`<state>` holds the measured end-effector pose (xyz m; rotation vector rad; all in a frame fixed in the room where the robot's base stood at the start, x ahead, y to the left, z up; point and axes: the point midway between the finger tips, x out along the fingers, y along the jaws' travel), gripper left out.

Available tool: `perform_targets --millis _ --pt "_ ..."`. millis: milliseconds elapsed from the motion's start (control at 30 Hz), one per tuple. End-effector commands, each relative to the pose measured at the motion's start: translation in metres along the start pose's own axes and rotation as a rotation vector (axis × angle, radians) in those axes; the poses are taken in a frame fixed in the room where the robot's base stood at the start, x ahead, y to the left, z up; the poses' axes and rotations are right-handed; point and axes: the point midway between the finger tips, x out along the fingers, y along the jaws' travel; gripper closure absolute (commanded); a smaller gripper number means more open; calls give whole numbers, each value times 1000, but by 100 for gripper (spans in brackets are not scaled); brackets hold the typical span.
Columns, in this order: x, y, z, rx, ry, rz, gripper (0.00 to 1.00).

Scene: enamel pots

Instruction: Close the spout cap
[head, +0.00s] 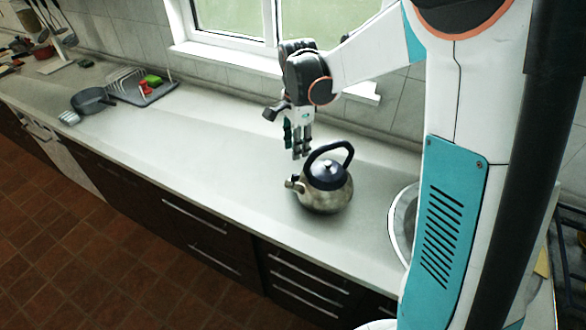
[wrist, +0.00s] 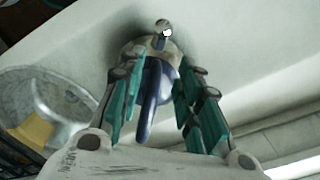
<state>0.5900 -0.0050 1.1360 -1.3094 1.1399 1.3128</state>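A metal kettle (head: 325,198) with a dark lid and an arched dark handle (head: 334,147) stands upright on the counter. Its short spout (head: 293,184) points left. The spout tip also shows at the top of the wrist view (wrist: 163,30); the cap is too small there to tell how it sits. My gripper (head: 300,151) hangs fingers down above the spout side of the kettle, apart from it. In the wrist view my gripper (wrist: 158,73) has its two fingers spread, with the kettle and its blue-looking handle (wrist: 150,100) seen between them and nothing held.
The pale counter (head: 215,150) is clear left of the kettle. A round sink (head: 403,225) lies to its right, partly behind my arm. A dish rack (head: 140,86) and a dark pan (head: 92,100) stand far left. The wall and window sill (head: 225,57) are behind.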

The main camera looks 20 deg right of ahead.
Motion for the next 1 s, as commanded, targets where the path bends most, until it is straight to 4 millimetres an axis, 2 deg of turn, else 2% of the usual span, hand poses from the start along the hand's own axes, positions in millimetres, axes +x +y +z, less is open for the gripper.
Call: perform_targets --millis 33,300,500,700,1000 --pt "12 -1 0 -1 0 0 68" --pt "65 -1 0 -3 1 -1 68" --pt "96 -1 0 -3 2 -2 68" --pt "110 -1 0 -3 2 -2 68" --pt "112 -1 0 -4 2 -2 68"
